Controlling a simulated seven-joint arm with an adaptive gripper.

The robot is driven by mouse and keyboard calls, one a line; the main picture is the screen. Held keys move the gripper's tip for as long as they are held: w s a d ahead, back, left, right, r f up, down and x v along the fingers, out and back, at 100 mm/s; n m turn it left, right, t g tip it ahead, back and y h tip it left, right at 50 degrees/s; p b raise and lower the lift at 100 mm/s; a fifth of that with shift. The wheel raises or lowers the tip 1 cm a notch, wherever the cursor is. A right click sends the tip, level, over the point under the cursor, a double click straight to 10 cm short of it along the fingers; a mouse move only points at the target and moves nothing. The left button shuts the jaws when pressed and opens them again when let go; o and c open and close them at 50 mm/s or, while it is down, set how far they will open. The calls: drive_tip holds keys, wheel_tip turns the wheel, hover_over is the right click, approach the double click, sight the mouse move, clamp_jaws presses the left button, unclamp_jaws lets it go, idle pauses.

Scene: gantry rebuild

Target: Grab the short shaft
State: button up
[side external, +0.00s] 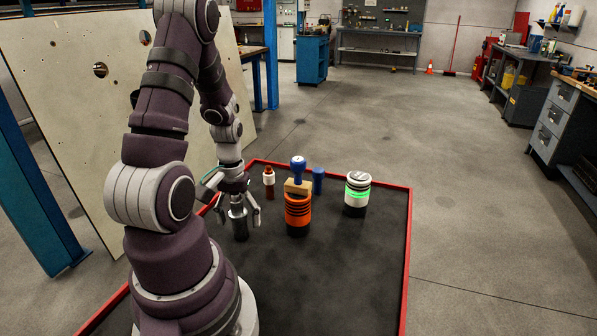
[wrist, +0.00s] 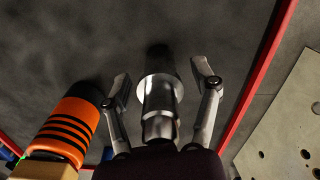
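A grey metal stepped shaft with a wider collar (wrist: 158,92), likely the short shaft, stands on the dark mat between the fingers of my gripper (wrist: 160,80). Gaps show between the shaft and both fingers, so the gripper is open around it and not touching. In the side external view, my gripper (side external: 238,215) points down over the metal shaft (side external: 239,222), whose upper part is partly hidden by the hand.
A blue cylinder (side external: 318,180), a red-white piece (side external: 269,180) and a white cylinder with green band (side external: 357,192) stand nearby. Red edging (side external: 408,250) borders the mat.

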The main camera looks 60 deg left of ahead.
clamp_jaws()
